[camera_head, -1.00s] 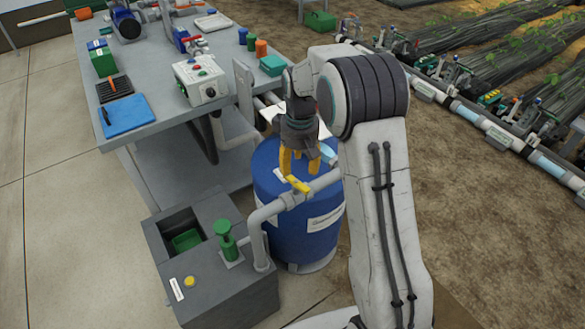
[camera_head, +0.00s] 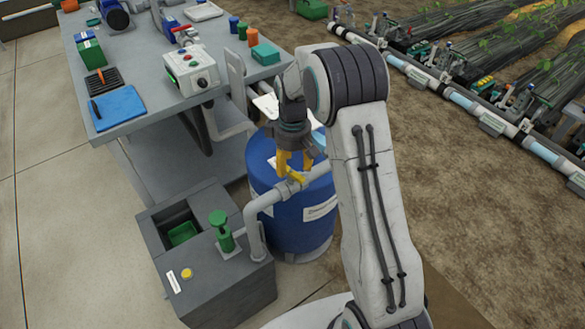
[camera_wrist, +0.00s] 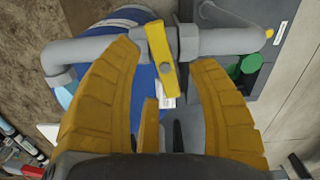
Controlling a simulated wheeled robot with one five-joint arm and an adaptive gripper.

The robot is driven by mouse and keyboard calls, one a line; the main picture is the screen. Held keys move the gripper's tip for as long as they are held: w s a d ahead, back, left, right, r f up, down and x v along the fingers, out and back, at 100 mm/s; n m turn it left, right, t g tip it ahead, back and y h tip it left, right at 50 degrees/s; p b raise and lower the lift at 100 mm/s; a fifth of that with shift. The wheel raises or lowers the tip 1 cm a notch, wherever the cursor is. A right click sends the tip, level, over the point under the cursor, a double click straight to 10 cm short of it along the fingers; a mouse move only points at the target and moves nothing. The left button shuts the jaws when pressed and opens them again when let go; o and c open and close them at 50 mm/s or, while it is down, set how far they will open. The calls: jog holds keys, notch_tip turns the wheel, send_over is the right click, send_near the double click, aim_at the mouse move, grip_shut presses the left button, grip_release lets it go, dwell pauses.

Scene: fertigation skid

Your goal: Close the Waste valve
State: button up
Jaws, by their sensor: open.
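A yellow lever handle (camera_wrist: 160,55) sits on a grey pipe valve (camera_wrist: 188,44) beside the blue drum. In the wrist view the handle lies crosswise to the pipe, slightly tilted. It also shows in the head view (camera_head: 297,174), partly covered by my fingers. My gripper (camera_head: 293,165) is open above the handle, with its yellow fingers pointing down. In the wrist view the fingers of my gripper (camera_wrist: 164,56) stand on either side of the handle, with gaps visible. I cannot tell whether a fingertip touches it. No readable valve name shows.
The grey pipe (camera_head: 262,204) bends down into a grey box (camera_head: 228,285) with a green-topped fitting (camera_head: 222,230) and yellow button (camera_head: 187,273). The blue drum (camera_head: 293,225) stands close behind the pipe. A workbench (camera_head: 145,85) with a control box (camera_head: 191,70) is at upper left.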

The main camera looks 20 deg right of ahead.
jog(key=shift+f, duration=1.15)
grip_shut()
